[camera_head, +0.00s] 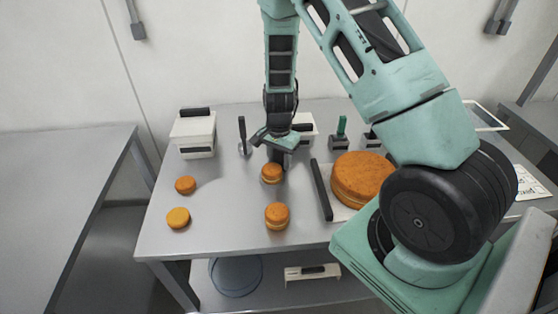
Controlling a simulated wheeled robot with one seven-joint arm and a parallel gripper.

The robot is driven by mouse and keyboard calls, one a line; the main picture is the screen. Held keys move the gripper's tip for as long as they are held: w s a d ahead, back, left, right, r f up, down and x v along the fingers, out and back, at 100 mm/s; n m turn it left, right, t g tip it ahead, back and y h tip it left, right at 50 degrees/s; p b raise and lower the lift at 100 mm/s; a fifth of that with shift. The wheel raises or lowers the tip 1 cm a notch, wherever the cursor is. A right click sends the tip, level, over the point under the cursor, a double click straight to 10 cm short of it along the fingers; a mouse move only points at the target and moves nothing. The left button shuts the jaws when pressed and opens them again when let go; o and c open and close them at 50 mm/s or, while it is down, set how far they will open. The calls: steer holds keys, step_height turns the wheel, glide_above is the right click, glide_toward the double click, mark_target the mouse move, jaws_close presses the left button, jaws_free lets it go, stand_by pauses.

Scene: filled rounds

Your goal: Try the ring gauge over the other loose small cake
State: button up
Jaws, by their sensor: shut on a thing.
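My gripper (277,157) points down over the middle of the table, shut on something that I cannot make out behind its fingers. A small orange-brown cake (272,175) stands directly under it. I cannot tell whether the two touch, or whether a ring is around this cake. Another small cake (277,216), with a paler band round its middle, stands nearer the front edge. Two more small cakes stand apart at the left, a darker one (185,185) and a yellower one (178,218). I cannot pick out the ring gauge for certain.
A large cake (358,178) stands on a pale board at the right, with a black bar (321,190) beside it. A white box (193,133), an upright black handle (242,130) and a green-handled tool (341,127) stand at the back.

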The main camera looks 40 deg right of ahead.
steer(key=shift+r, duration=0.2)
step_height(320, 180, up, 9)
steer(key=p, duration=0.8)
steer(key=shift+r, duration=0.2)
stand_by(0.7)
